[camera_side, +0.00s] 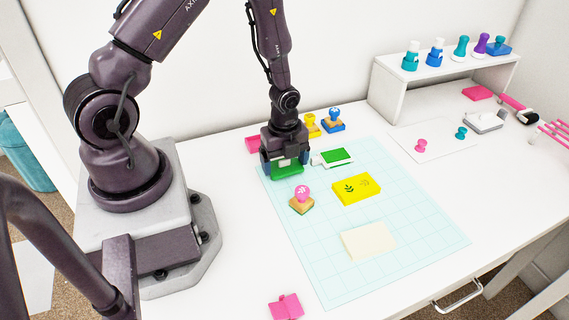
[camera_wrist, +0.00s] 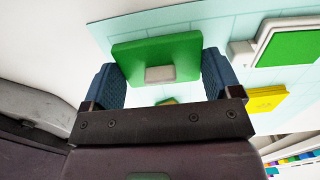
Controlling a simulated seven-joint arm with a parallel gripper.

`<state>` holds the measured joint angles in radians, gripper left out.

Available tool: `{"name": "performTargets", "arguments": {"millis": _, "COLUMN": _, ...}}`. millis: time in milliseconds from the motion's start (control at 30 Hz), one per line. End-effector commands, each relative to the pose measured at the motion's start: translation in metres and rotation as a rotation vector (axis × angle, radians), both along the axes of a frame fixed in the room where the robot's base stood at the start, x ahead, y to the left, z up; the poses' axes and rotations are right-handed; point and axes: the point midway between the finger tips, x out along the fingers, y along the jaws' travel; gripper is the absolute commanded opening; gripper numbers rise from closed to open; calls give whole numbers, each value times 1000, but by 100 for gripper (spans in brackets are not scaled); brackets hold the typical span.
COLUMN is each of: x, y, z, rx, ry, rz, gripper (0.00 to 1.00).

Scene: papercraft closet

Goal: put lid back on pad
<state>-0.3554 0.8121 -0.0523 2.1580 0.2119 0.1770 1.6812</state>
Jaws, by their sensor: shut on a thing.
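My gripper (camera_side: 286,160) is shut on a green lid (camera_side: 288,171) at the back left of the cutting mat. In the wrist view the lid (camera_wrist: 157,48) lies between the two blue fingers of my gripper (camera_wrist: 160,78), with a pale grey block on its near side. I cannot tell whether the lid touches the mat. The ink pad (camera_side: 336,157) lies uncovered just to the right of the lid, its green surface showing in a white case. The pad also shows at the upper right of the wrist view (camera_wrist: 290,47), apart from the lid.
A yellow box with a leaf print (camera_side: 357,189), a wooden stamp with a pink knob (camera_side: 302,200) and a cream block (camera_side: 368,241) are on the mat (camera_side: 420,235). Two stamps (camera_side: 322,124) stand behind the pad. A white shelf (camera_side: 440,70) holds several stamps at the back right.

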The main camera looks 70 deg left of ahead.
Motion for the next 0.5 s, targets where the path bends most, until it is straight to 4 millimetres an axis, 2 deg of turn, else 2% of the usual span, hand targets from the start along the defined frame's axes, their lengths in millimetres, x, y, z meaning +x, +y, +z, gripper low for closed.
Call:
{"name": "performTargets", "arguments": {"millis": 300, "x": 1, "y": 1, "z": 57, "rx": 3, "ry": -8, "rz": 2, "gripper": 62}}
{"name": "performTargets", "arguments": {"millis": 500, "x": 0, "y": -2, "z": 81, "rx": 0, "ry": 1, "rz": -6, "gripper": 62}}
